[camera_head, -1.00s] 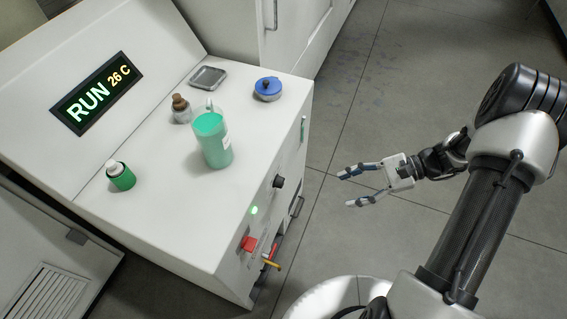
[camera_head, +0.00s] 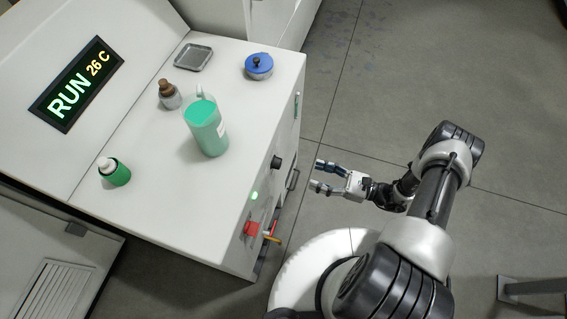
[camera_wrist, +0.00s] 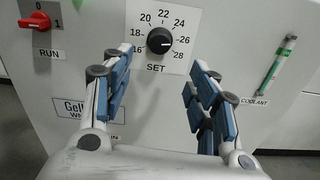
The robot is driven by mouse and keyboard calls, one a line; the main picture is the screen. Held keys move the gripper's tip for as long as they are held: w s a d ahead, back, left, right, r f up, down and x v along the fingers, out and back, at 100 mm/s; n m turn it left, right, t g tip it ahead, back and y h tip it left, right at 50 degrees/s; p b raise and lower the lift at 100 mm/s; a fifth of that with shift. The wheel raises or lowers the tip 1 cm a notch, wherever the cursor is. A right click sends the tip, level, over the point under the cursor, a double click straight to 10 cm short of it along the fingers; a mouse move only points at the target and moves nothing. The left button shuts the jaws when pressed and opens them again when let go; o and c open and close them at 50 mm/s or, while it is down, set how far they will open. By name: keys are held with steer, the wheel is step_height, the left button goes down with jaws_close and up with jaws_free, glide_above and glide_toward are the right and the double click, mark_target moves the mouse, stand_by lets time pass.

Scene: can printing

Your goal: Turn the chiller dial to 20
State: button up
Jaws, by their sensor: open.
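The black chiller dial (camera_wrist: 159,40) is on the white front panel in the wrist view, above the word SET. A scale from 16 to 28 runs around it, and its pale mark seems to point right, near 26. In the head view the dial (camera_head: 276,162) sticks out from the chiller's front face. The display (camera_head: 76,84) reads RUN 26 C. My gripper (camera_head: 319,175) is open and empty, facing the panel a short way from the dial. In the wrist view its fingers (camera_wrist: 160,80) stand either side of and below the dial, not touching it.
A red RUN switch (camera_wrist: 40,22) is left of the dial, and a green coolant gauge (camera_wrist: 279,62) is right. Bottles, a blue-lidded pot (camera_head: 259,67) and a grey tray (camera_head: 193,57) stand on the chiller top (camera_head: 150,215). Small valves (camera_head: 270,231) protrude below.

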mark_target(277, 163)
steer(key=x, duration=1.2)
steer(key=shift+a, duration=0.3)
steer(key=shift+w, duration=0.1)
steer(key=shift+c, duration=0.5)
steer(key=c, duration=1)
